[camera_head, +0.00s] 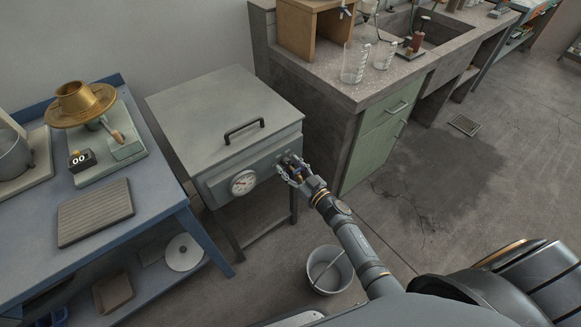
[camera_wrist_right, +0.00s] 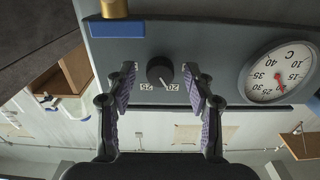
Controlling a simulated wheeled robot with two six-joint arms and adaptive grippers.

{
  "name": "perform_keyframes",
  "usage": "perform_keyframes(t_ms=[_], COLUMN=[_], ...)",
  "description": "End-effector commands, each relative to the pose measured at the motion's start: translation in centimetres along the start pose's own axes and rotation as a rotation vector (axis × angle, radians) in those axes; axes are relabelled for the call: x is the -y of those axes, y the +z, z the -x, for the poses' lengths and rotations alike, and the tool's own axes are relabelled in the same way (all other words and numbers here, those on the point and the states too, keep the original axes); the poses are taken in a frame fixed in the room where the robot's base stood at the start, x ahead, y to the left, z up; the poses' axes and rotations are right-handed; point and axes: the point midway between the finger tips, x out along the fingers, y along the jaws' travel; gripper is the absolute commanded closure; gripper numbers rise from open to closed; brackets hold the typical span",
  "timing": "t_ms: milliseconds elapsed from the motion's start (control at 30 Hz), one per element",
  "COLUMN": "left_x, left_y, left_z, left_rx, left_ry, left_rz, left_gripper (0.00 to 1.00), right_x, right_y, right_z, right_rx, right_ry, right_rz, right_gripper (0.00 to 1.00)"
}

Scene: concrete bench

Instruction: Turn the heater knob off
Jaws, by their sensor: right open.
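The heater is a grey box (camera_head: 225,110) with a black handle on its lid and a front control panel. The dark round heater knob (camera_wrist_right: 160,70) shows in the right wrist view, its light pointer mark towards the lower right, near one of two small number labels. My right gripper (camera_head: 288,166) is at the panel in the head view and hides most of the knob there. In the right wrist view my right gripper (camera_wrist_right: 159,76) is open, with one finger on each side of the knob and visible gaps between. My left gripper is out of view.
A round temperature dial (camera_head: 243,182) sits beside the knob on the panel. A blue bench (camera_head: 95,226) with equipment stands at left, and a concrete counter (camera_head: 350,92) with glass beakers at right. A grey bucket (camera_head: 329,270) stands on the floor below my right arm.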

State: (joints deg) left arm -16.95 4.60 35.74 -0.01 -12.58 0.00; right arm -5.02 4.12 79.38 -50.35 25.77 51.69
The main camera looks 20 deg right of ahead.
Motion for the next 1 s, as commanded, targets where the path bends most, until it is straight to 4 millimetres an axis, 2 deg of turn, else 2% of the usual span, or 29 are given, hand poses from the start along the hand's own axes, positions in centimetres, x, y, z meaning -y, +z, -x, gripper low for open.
perform_keyframes(t_ms=[100,500,767,1000], left_x=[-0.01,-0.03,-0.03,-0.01], left_y=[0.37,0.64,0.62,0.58], left_z=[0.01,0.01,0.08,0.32], left_rx=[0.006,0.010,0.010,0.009], left_ry=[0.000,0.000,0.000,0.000], left_rz=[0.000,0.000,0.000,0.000], left_gripper=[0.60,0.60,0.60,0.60], right_x=[0.00,-0.01,-0.01,-0.04], right_y=[0.00,0.01,-0.01,-0.06], right_z=[0.03,0.06,0.07,0.06], right_rx=[0.000,0.000,0.000,0.000], right_ry=[0.000,0.000,0.000,0.001], right_rz=[0.000,-0.001,0.025,0.149], right_gripper=[0.46,1.00,1.00,1.00])
